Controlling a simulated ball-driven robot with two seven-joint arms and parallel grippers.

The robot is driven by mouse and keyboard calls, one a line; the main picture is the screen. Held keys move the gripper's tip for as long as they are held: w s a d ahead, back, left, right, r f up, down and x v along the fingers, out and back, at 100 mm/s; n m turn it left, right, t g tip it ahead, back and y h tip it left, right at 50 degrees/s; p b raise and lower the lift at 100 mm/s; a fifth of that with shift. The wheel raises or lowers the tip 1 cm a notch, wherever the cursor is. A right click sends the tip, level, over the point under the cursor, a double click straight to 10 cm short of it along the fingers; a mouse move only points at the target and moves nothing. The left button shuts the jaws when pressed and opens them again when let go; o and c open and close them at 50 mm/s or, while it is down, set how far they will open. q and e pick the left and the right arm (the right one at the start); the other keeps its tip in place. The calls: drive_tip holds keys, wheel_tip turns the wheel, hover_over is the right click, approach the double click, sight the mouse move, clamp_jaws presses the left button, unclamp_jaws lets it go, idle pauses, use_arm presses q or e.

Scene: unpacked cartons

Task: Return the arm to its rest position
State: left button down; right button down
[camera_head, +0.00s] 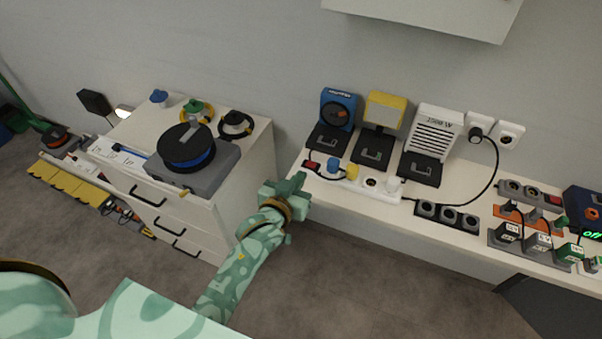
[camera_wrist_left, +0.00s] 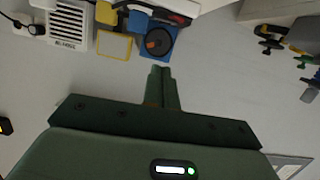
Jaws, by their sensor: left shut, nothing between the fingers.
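My left arm, green with a pale pattern, reaches up from the bottom of the head view. Its gripper (camera_head: 298,186) is over the gap between the white drawer cabinet (camera_head: 246,178) and the white bench (camera_head: 300,185). In the left wrist view its two fingers (camera_wrist_left: 162,75) are together with nothing between them. The gripper appears apart from everything around it. My right gripper is not in view.
A cable reel (camera_head: 186,147) sits on a grey case on the cabinet. A blue device (camera_head: 337,107), a yellow lamp (camera_head: 384,110) and a white heater (camera_head: 433,133) stand at the bench's back. Power strips (camera_head: 372,183) lie in front. Grey floor (camera_head: 330,285) is clear below the bench.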

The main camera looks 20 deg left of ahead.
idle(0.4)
use_arm(q)
drive_tip(key=s+f+m+g, duration=0.1)
drive_tip(key=s+f+g, duration=0.3)
drive_tip(key=s+f, duration=0.7)
drive_tip(key=s+f+m+g, duration=0.1)
drive_tip(key=s+f+g, duration=0.2)
drive_tip(key=s+f, duration=0.8)
drive_tip(key=s+a+f+g, duration=0.2)
drive_tip(key=s+f, duration=0.3)
drive_tip(key=s, duration=0.3)
drive_tip(key=s+a+f+m+g, duration=0.1)
drive_tip(key=s+a+f+g, duration=0.1)
drive_tip(key=s+f, duration=0.4)
drive_tip(key=s+a+f+g, duration=0.3)
drive_tip(key=s+f, duration=0.2)
drive_tip(key=s, duration=0.7)
drive_tip(key=shift+s+f+m+g+y, duration=0.2)
drive_tip(key=shift+m+g+y, duration=0.1)
drive_tip(key=shift+m, duration=0.1)
